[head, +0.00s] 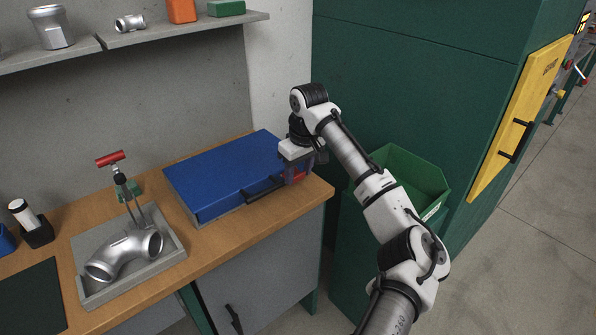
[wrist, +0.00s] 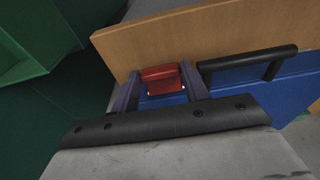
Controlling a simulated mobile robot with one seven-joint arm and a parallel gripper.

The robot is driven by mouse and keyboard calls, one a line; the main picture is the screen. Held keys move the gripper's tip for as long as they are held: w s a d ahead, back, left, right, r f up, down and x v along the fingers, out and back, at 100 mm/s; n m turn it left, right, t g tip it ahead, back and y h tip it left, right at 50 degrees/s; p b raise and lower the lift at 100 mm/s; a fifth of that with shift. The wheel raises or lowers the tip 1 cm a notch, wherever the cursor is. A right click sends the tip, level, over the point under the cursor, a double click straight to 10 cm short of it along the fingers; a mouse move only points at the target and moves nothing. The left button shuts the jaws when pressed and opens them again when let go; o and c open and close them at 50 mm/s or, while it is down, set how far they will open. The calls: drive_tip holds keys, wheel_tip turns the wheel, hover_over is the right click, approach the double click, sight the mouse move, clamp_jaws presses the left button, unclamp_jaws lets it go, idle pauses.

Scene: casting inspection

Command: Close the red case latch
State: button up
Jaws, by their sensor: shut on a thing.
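The closed blue case (head: 222,172) lies flat on the wooden bench, with a black handle (head: 265,192) on its front face. Its red latch (wrist: 160,73) shows in the wrist view between my two fingers, on the blue front face beside the handle. My gripper (head: 299,174) is at the right end of the case's front in the head view, pointing down to it. In the wrist view its fingers (wrist: 160,82) are shut on the red latch, one on each side. In the head view my gripper hides most of the latch, so its exact seating cannot be told.
The bench edge (head: 322,191) lies close to the right of my gripper. A green bin (head: 425,183) and green cabinet (head: 400,75) stand beyond it. A grey tray (head: 182,248) with a metal elbow pipe (head: 125,255) sits left of the case.

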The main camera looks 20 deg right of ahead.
sight(299, 196)
drive_tip(key=f+t+y+b, duration=0.1)
drive_tip(key=t+b, duration=0.1)
drive_tip(key=s+f+t+b, duration=0.1)
drive_tip(key=f+t+b, duration=0.1)
drive_tip(key=t+b, duration=0.1)
drive_tip(key=shift+d+y, duration=0.1)
drive_tip(key=shift+y, duration=0.3)
drive_tip(key=f+t+b, duration=0.1)
drive_tip(key=b, duration=0.1)
drive_tip(key=f+t+y+b, duration=0.1)
drive_tip(key=t+b, duration=0.1)
drive_tip(key=shift+t, duration=0.3)
drive_tip(key=b, duration=0.1)
drive_tip(key=t+y+b, duration=0.1)
drive_tip(key=shift+w+f+t+b, duration=0.2)
drive_tip(key=shift+f+t+b, duration=0.1)
drive_tip(key=shift+f, duration=0.05)
drive_tip(key=t+b, duration=0.1)
drive_tip(key=b, duration=0.1)
drive_tip(key=t+b, duration=0.1)
drive_tip(key=b, duration=0.1)
drive_tip(key=shift+w+f+t+y, duration=0.25)
drive_tip(key=shift+f+t+y, duration=0.05)
drive_tip(key=shift+f+y, duration=0.1)
drive_tip(key=shift+w+t+b, duration=0.15)
drive_tip(key=shift+t+b, duration=0.35)
drive_tip(key=shift+b, duration=0.25)
drive_tip(key=shift+r+t+y, duration=0.1)
drive_tip(key=shift+t+y, duration=0.2)
